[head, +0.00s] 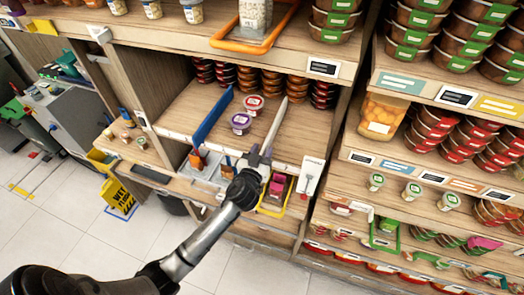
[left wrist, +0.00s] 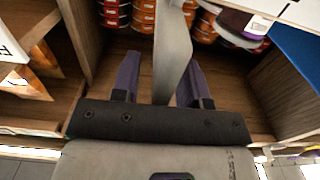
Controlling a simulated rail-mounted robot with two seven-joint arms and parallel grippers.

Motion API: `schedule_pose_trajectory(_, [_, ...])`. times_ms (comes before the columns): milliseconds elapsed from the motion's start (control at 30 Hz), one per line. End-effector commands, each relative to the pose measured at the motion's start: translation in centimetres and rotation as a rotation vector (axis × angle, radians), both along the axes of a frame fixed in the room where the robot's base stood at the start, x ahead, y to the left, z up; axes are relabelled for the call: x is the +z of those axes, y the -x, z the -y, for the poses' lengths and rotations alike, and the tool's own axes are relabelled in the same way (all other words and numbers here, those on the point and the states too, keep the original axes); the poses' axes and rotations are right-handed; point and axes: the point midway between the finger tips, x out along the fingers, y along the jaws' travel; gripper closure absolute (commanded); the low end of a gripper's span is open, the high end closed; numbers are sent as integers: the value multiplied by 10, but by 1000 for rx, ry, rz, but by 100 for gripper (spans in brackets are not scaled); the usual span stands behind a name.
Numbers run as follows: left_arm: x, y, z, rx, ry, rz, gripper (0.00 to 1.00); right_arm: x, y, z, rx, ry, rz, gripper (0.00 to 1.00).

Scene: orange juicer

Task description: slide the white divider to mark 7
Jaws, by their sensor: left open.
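The white divider (head: 274,126) stands on the shelf board as a thin upright panel running front to back. It also shows in the left wrist view (left wrist: 173,50), reaching down between my fingers. My left gripper (head: 257,156) is at the front end of the divider. In the left wrist view my left gripper (left wrist: 158,75) is open, with its two purple fingers on either side of the divider; the right finger is closer to it. I cannot tell whether that finger touches it. The number marks on the shelf front are too small to read. My right gripper is not in view.
A blue divider (head: 212,116) stands to the left on the same shelf. Jars (head: 241,123) with purple and red lids sit between the dividers. Stacked tubs (head: 271,84) line the back. Bare shelf (head: 300,135) lies right of the white divider.

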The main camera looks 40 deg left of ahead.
Motion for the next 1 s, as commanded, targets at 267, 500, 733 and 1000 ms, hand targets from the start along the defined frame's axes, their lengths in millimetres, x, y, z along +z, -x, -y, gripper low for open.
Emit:
schedule_pose_trajectory(267, [0,0,0,0,0,0,62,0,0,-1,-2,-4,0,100])
schedule_pose_trajectory(500, [0,0,0,0,0,0,85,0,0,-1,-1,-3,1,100])
schedule_pose_trajectory(733, [0,0,0,0,0,0,100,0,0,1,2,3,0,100])
schedule_pose_trajectory(1000, [0,0,0,1,1,0,100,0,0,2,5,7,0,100])
